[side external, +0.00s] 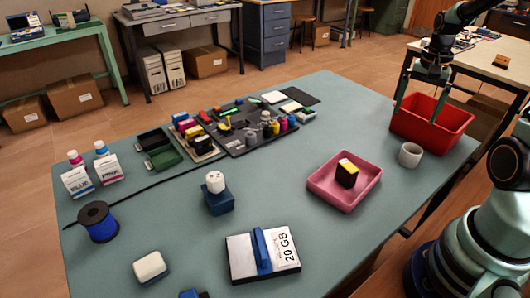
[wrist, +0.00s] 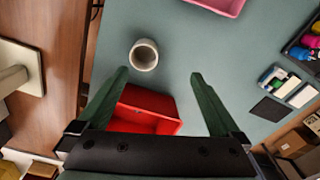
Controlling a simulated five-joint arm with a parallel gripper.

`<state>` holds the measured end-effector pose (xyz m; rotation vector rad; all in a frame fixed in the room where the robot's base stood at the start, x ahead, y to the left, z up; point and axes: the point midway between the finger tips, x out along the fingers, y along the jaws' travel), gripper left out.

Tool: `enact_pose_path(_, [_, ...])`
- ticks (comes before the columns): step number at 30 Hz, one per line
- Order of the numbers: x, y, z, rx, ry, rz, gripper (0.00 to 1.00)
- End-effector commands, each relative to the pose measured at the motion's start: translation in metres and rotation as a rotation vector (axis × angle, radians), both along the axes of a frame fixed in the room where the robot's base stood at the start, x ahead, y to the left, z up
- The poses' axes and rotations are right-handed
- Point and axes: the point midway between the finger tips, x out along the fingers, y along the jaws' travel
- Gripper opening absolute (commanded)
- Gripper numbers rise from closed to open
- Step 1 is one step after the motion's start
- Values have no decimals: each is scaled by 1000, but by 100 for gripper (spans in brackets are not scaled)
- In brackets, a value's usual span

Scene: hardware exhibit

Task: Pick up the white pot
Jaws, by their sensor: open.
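The white pot (side external: 410,154) is a small, open-topped pale cylinder standing upright on the teal table (side external: 285,150), in front of the red bin. It also shows in the wrist view (wrist: 144,55), with its round opening visible, just beyond my fingertips and nearer the left finger. My gripper (side external: 416,113) is open and empty, with its fingers pointing down over the red bin. In the wrist view my gripper (wrist: 160,73) has both fingers spread wide, and the pot is not between them.
The red bin (side external: 432,122) stands close behind the pot. A pink tray (side external: 325,193) holding a black and yellow box (side external: 346,173) is left of the pot. Bottles and parts crowd the table's far side. Bare tabletop lies in front of the pot.

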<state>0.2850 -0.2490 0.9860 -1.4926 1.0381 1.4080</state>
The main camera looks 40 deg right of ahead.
Motion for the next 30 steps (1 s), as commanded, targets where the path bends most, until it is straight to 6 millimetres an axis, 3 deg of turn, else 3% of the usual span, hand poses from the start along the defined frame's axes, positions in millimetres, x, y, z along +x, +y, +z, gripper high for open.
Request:
enact_pose_path(3, [-11, -19, -14, 26, 26, -95, 100])
enact_pose_path(6, [-15, -25, -21, 34, 35, -129, 100])
enact_pose_path(18, [-16, -26, -79, 37, 38, -131, 100])
enact_pose_path(25, [-16, -27, -94, 36, 35, -130, 100])
enact_pose_path(30, [-20, -31, -117, 37, 38, -130, 100])
